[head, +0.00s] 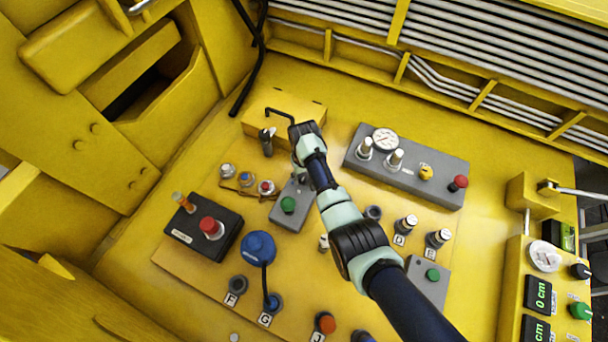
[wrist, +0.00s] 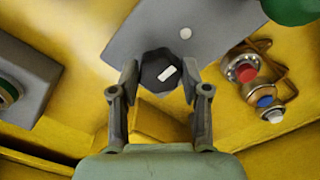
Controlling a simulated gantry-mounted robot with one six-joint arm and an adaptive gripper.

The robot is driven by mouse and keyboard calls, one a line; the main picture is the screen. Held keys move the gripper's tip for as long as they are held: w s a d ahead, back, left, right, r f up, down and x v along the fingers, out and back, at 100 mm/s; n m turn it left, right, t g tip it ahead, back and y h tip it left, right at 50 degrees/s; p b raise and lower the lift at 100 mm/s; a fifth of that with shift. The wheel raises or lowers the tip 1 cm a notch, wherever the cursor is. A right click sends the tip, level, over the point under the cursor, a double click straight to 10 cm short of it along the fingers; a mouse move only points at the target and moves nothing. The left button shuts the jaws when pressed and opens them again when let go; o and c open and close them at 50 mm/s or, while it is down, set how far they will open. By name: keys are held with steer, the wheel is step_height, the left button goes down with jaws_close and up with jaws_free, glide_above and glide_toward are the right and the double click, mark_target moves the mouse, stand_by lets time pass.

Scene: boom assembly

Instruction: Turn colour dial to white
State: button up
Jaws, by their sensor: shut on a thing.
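The colour dial (wrist: 158,68) is a black faceted knob with a white pointer mark, on a grey panel (wrist: 135,38) in the wrist view. The mark slants up and to the right in that picture. A white dot (wrist: 185,33) sits on the panel above and right of the dial. My gripper (wrist: 159,80) has one finger on each side of the dial and is shut on it. In the head view, my gripper (head: 302,177) reaches down to the upper end of the small grey box (head: 284,217). The arm and gripper hide the dial there.
A green button (head: 288,204) is on the same box. Left of it are several small coloured indicators (head: 246,180). A grey panel with a gauge (head: 385,139) stands right of the gripper, and a black box with a red button (head: 211,227) is at the left.

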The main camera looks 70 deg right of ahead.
mark_target(304, 177)
steer(key=o, duration=1.1)
steer(key=shift+o, duration=0.2)
steer(key=shift+r, duration=0.1)
step_height(304, 177, up, 12)
